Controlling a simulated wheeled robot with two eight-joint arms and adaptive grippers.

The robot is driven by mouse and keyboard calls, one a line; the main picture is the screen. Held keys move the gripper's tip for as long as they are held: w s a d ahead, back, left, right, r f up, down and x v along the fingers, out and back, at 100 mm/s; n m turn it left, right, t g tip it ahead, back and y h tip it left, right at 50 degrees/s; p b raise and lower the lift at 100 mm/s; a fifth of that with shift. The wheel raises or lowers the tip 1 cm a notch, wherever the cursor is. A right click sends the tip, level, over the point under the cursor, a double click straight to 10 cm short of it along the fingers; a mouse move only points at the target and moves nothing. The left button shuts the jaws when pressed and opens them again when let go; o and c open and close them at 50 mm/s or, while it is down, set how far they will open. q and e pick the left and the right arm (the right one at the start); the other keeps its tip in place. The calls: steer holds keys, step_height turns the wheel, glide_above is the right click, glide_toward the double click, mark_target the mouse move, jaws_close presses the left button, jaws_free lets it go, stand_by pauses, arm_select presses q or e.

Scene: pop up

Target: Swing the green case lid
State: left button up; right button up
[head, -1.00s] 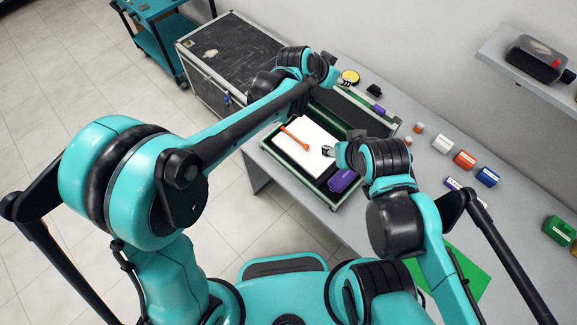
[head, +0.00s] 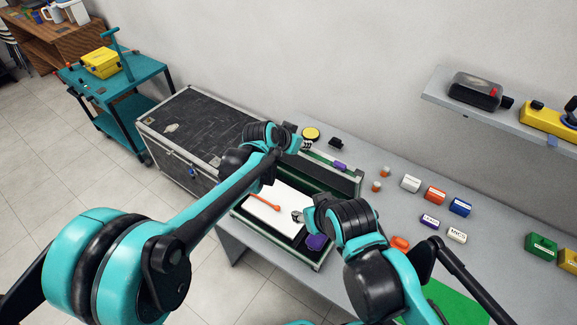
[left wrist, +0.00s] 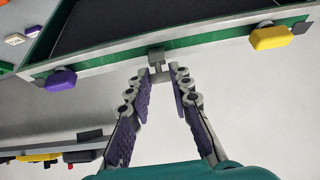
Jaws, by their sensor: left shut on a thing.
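The green case (head: 322,262) stands open on the grey table. A white panel (head: 285,205) with an orange stick (head: 262,202) and a purple block (head: 316,242) show in its base. Its lid (head: 352,180) is at the back, partly hidden by my left arm. In the left wrist view the lid's edge (left wrist: 110,62) carries a purple clasp (left wrist: 60,80), a yellow clasp (left wrist: 270,38) and a grey tab (left wrist: 156,58) between them. My left gripper (left wrist: 157,76) is shut on the grey tab. My right gripper (head: 298,215) is over the white panel; its jaw opening is unclear.
A black trunk (head: 190,120) stands left of the table. Small blocks, including a red one (head: 435,195) and a blue one (head: 460,206), lie on the right. A wall shelf (head: 450,105) is above. A teal cart (head: 140,72) is at upper left.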

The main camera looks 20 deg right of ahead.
arm_select(q)
steer(key=s+a+f+b, duration=0.1)
steer(key=s+a+f, duration=0.1)
steer(key=s+a, duration=0.2)
steer(key=shift+a+f+b, duration=0.3)
steer(key=shift+a, duration=0.45)
steer(key=shift+s, duration=0.1)
steer(key=s+a+f+b, duration=0.4)
steer(key=a+f, duration=0.1)
steer(key=a, duration=0.1)
steer(key=shift+s+f, duration=0.3)
steer(key=shift+s, duration=0.1)
stand_by(0.5)
